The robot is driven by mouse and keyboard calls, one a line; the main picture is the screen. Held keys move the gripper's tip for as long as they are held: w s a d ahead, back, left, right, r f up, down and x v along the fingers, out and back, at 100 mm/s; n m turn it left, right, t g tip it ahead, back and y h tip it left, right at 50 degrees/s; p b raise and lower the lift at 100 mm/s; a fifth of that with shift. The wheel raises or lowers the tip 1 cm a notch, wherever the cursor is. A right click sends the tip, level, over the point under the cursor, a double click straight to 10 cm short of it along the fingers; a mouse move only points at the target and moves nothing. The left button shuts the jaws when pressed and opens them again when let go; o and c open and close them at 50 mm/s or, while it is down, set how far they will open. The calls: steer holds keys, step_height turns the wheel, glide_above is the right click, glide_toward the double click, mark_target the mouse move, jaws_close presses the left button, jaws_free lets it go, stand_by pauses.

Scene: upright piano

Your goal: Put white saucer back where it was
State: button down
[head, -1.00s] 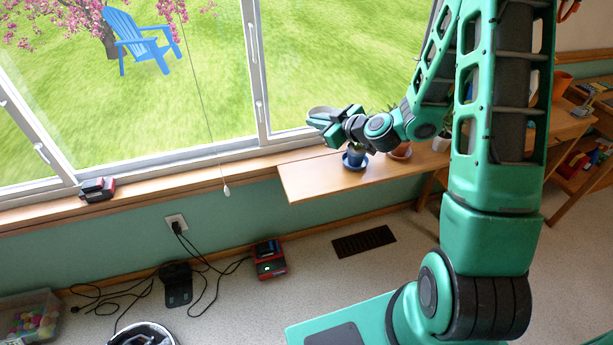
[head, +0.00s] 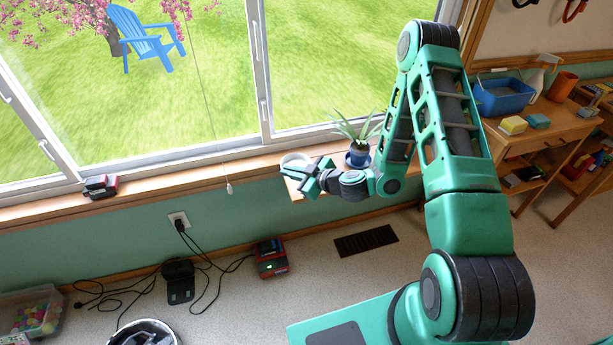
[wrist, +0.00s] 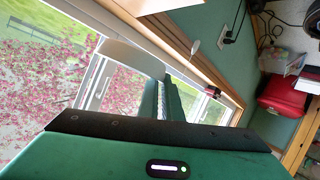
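In the wrist view the saucer (wrist: 130,57) is a pale curved shape at the fingers (wrist: 168,95). My gripper looks shut on its rim and holds it up. Part of the saucer is hidden by the fingers.
A spiky plant in a blue pot (head: 358,154) stands on the shelf just right of my gripper. The window is close behind. A blue basket (head: 503,96), sponges and an orange pot (head: 562,86) are on the desk at right. A red-black device (head: 101,187) sits on the sill.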

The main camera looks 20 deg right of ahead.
steer(key=w+d+f, duration=0.1)
steer(key=w+d, duration=0.1)
steer(key=w+d+f, duration=0.4)
steer(key=d, duration=0.1)
steer(key=shift+f, duration=2.25)
steer(key=c, duration=2)
jaws_free()
steer(key=shift+o, duration=0.3)
steer(key=shift+s+d+r, duration=0.1)
steer(key=shift+s, duration=0.1)
steer(key=v, duration=1.1)
steer(key=shift+s, duration=0.2)
steer(key=shift+r, duration=0.25)
